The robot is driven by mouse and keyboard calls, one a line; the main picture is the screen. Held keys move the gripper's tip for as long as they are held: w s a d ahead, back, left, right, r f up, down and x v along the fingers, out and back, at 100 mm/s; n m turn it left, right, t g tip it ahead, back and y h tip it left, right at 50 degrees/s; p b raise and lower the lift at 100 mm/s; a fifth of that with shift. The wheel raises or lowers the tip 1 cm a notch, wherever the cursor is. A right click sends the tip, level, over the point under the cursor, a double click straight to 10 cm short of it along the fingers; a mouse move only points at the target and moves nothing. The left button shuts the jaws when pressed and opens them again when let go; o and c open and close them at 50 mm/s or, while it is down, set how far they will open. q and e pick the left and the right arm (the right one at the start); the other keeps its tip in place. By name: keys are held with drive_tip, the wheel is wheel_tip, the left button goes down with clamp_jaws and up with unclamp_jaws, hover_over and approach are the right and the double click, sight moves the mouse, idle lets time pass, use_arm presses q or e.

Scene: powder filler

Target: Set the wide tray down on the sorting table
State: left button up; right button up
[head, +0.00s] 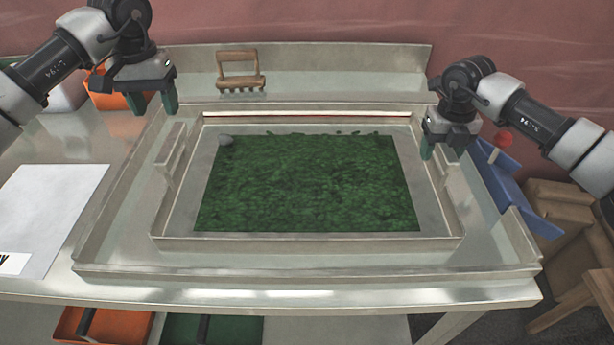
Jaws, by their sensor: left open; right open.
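The wide tray (310,243) is a shallow metal tray with a raised handle on its left and right sides. It holds a layer of green leaves and one grey lump near its back left corner. It rests level on the sorting table (300,268), inside the table's raised metal rim. My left gripper (153,103) is open and empty, above and behind the tray's left handle (172,155). My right gripper (440,150) is open near the tray's back right corner; I cannot tell whether it touches the tray.
A wooden hand rake (240,70) stands on the back ledge. White paper (45,215) lies on the left counter. An orange container (105,100) is at the back left, a blue bin (505,185) at the right. Wooden crates (560,205) stand beyond it. Orange (125,327) and green (225,330) bins sit below.

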wheel_tip(320, 180, up, 12)
drive_tip(key=shift+r, duration=0.1)
idle(0.5)
